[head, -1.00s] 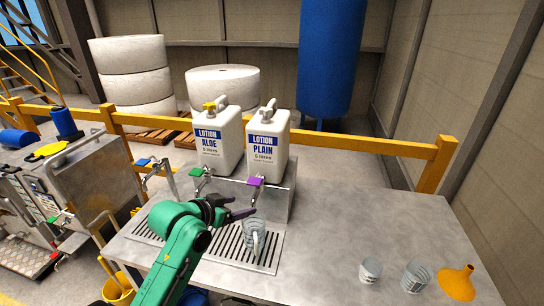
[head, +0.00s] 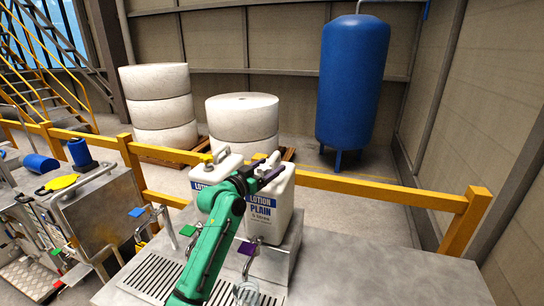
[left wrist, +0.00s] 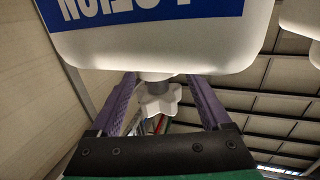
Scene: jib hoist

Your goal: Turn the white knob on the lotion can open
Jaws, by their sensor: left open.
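The white lotion can labelled PLAIN (head: 262,208) stands upright on a metal block, its top partly hidden by my left gripper (head: 268,175). In the left wrist view the can (left wrist: 150,50) appears upside down, with a star-shaped white knob (left wrist: 158,100) at its top. My left gripper (left wrist: 163,100) is open there, its purple fingers on either side of the knob with gaps visible; I cannot tell how deep the knob sits between them. My right gripper is not in view.
A second lotion can (head: 205,178) with a yellow knob stands close on the left. A purple-handled tap (head: 247,248) is below the PLAIN can, over a clear cup (head: 247,292). The grey table (head: 390,268) is bare on the right. A yellow rail (head: 380,188) runs behind.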

